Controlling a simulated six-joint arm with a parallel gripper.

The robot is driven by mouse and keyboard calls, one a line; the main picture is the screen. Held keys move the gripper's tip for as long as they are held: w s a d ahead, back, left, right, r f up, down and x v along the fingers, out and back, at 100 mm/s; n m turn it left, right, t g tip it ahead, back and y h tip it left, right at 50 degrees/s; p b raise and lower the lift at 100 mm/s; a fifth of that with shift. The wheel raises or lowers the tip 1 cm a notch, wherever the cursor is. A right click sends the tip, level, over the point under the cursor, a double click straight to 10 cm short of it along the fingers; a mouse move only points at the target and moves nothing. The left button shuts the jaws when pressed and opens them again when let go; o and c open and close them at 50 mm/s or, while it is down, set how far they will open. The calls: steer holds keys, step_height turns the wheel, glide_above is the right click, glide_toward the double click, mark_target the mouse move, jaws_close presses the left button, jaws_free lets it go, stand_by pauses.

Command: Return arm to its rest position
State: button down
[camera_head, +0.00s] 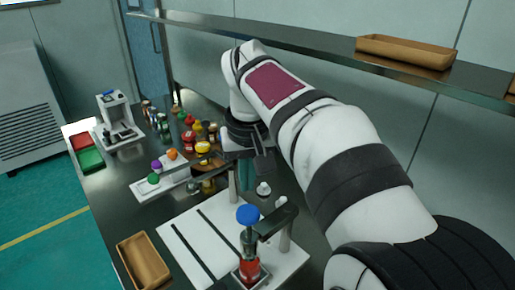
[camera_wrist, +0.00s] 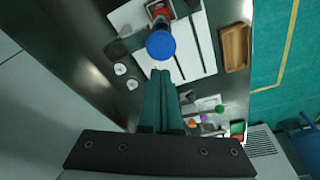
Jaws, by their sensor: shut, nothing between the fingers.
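My gripper (camera_head: 246,172) hangs over the dark table, with its teal fingers pointing down behind the sieve device. In the wrist view the fingers of my gripper (camera_wrist: 160,75) are together with nothing between them. The sieve device has a white base plate (camera_head: 190,232), a blue knob (camera_head: 248,215), a black cross arm (camera_head: 277,219) on posts, and a red part (camera_head: 249,270) below. In the wrist view the blue knob (camera_wrist: 160,45) lies just beyond the fingertips in the picture; I cannot tell the height gap. My arm reaches in from the right.
A tan tray (camera_head: 143,261) sits at the near left. Several colored jars (camera_head: 188,138) and a white rack with colored balls (camera_head: 160,188) stand behind. A white instrument (camera_head: 116,120) is at the far left. A shelf (camera_head: 310,40) with another tan tray (camera_head: 405,50) runs behind my arm.

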steer(key=s+d+f+m, duration=0.3)
steer(key=s+f, duration=0.1)
steer(key=s, duration=0.5)
steer(key=s+d+f+m+g, duration=0.1)
steer(key=s+d+f, duration=0.3)
steer(key=s, duration=0.5)
steer(key=s+d+f+m+g+y, duration=0.1)
steer(key=s+d+f+m, duration=0.3)
steer(key=s, duration=0.5)
steer(key=shift+s+f+m, duration=0.3)
